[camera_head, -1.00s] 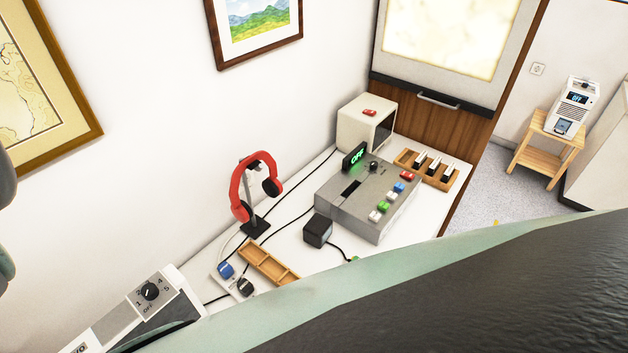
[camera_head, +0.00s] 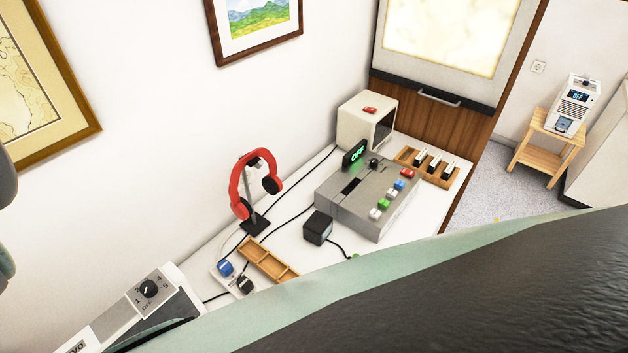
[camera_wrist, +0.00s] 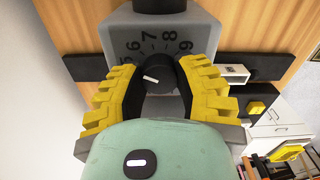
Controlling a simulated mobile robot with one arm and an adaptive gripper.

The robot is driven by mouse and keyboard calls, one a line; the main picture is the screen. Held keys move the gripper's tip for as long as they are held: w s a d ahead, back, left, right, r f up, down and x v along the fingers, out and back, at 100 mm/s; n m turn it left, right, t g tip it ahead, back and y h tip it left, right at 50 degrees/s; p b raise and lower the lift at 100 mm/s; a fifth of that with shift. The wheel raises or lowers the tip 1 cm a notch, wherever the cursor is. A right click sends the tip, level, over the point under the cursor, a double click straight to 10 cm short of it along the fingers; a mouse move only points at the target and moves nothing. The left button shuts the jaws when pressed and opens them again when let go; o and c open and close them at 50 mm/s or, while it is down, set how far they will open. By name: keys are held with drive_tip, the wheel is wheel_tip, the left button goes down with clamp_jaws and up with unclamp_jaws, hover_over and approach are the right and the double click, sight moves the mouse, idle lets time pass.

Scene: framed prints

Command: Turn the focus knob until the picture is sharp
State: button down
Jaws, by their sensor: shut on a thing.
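In the wrist view, my gripper (camera_wrist: 160,82) has its yellow, black-padded fingers on both sides of a black round knob (camera_wrist: 185,70) and is shut on it. A short white mark on the knob's face points left and slightly up. The knob sits on a grey box (camera_wrist: 110,33) with a printed dial; 6, 7, 8 and 9 can be read, and the lower part is hidden by my gripper. In the head view, a light panel at the top holds a pale yellowish picture (camera_head: 445,38) without clear detail. My gripper and the knob are not visible there.
A white desk (camera_head: 290,235) carries a grey console (camera_head: 340,205) reading OFF, red headphones (camera_head: 240,205) and wooden trays. A device with a numbered dial (camera_head: 150,289) stands lower left. In the wrist view, black bars flank the box on a wooden surface (camera_wrist: 245,35).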

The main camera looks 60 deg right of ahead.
drive_tip(key=m, duration=0.3)
drive_tip(key=shift+b, duration=0.35)
drive_tip(key=c, duration=0.6)
unclamp_jaws()
drive_tip(key=shift+r, duration=0.1)
wheel_tip(320, 180, up, 12)
idle(0.7)
